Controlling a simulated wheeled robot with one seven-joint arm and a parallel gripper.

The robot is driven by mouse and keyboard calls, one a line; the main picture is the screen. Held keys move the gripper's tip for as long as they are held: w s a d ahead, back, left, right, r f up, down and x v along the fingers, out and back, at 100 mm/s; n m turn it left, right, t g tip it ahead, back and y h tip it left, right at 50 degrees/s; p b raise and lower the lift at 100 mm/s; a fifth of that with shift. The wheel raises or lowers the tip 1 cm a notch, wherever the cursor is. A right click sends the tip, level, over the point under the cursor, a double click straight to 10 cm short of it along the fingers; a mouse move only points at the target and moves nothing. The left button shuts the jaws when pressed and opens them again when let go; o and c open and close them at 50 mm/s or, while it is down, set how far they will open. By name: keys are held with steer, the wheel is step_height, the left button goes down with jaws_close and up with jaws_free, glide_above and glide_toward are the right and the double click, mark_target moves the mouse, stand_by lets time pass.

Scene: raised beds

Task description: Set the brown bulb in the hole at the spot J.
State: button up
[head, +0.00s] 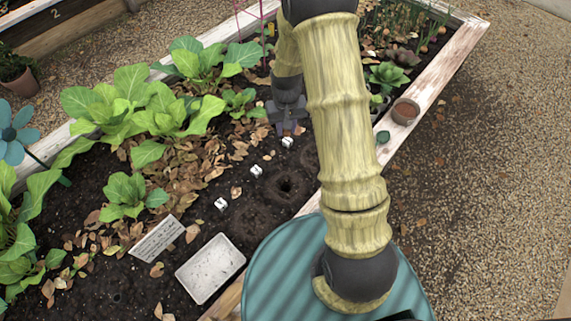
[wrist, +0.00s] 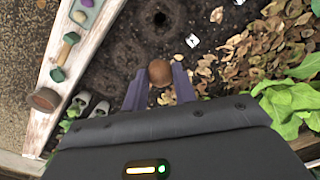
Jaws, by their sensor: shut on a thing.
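My gripper (head: 289,128) hangs over the dark soil of the bed, near the farthest of three small white markers. In the wrist view its two purple fingers are shut on the round brown bulb (wrist: 160,73), which sits between the tips above the soil. A dark open hole (head: 285,187) lies nearer to me beside the middle marker (head: 257,170); a hole (wrist: 160,18) shows ahead of the bulb in the wrist view. The other markers (head: 221,204) (head: 288,142) stand in line. Their letters are too small to read.
Leafy plants (head: 130,110) and dry leaves fill the bed's left side. A white tray (head: 211,268) and a sign (head: 157,239) are at the near end. A terracotta pot (head: 405,111) is by the right wooden edge (wrist: 70,75), which bears several small coloured things.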

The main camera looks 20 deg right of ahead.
steer(key=shift+s+a, duration=0.2)
steer(key=shift+s, duration=0.15)
step_height(320, 180, down, 25)
steer(key=m+b, duration=0.4)
steer(key=b, duration=0.5)
steer(key=shift+s, duration=0.15)
steer(key=shift+f, duration=0.1)
steer(key=shift+f+b, duration=3.3)
steer(key=shift+f, duration=1.4)
steer(key=o, duration=0.8)
steer(key=shift+o, duration=0.2)
steer(key=shift+r, duration=0.1)
